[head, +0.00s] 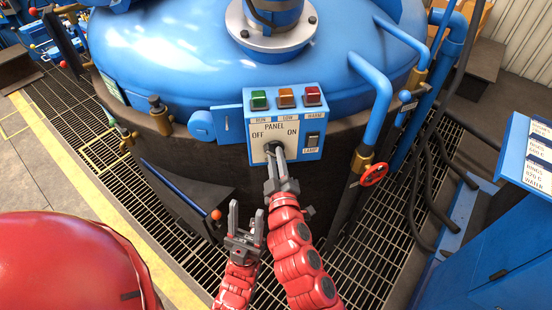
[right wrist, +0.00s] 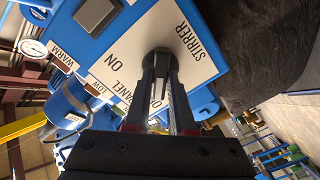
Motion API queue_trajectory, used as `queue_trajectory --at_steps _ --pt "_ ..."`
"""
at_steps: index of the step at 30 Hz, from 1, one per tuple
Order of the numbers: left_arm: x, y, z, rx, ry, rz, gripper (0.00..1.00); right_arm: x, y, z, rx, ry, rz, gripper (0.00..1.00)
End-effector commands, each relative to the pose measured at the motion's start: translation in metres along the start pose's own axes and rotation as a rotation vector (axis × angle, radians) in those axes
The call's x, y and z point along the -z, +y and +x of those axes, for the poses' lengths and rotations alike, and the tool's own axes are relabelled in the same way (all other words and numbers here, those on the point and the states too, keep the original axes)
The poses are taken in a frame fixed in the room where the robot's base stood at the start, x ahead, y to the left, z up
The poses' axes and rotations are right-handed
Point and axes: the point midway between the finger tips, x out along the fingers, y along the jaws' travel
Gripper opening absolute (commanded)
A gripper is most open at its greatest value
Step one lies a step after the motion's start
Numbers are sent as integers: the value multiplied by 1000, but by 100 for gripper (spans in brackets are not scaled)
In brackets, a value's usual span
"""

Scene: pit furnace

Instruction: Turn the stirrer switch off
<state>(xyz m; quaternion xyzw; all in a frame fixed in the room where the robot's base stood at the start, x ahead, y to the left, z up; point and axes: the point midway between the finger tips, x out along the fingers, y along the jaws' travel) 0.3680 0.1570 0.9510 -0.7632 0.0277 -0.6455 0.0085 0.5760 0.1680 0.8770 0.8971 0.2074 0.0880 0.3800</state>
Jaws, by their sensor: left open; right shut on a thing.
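The stirrer switch is a dark rotary knob (right wrist: 157,60) on a white plate marked STIRRER, ON and OFF in the right wrist view. It sits on the blue control panel (head: 232,125) at the front of the blue vessel. My right gripper (head: 276,152) reaches up to the plate and hides most of the knob in the head view. In the right wrist view its two fingers lie on either side of the knob's grip, shut on it. Which mark the knob points to is hard to tell. My left gripper (head: 245,222) is open and empty, below and left of the panel.
Green, orange and red buttons (head: 286,96) line the panel's top, and a dark lamp switch (head: 313,140) is right of the plate. A red valve wheel (head: 373,174) and blue pipes stand to the right. An orange-knobbed lever (head: 216,214) is close to my left gripper.

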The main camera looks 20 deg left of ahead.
Motion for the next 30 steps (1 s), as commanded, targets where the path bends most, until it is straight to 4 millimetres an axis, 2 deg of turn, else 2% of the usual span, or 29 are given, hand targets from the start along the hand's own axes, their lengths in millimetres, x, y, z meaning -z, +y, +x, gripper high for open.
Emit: queue_trajectory --at_steps 1,6,17,23,30 --pt "0 0 0 0 0 0 50 -1 -1 0 1 -3 -1 24" --pt "0 0 0 0 0 0 50 -1 0 0 1 -2 0 52" --pt "0 0 -1 0 0 0 50 -1 -1 -4 1 0 0 52" --pt "-1 0 -7 0 0 0 50 -1 -2 -34 2 3 2 52" --pt "-3 1 -20 0 0 0 50 -2 -4 -95 4 3 1 52"
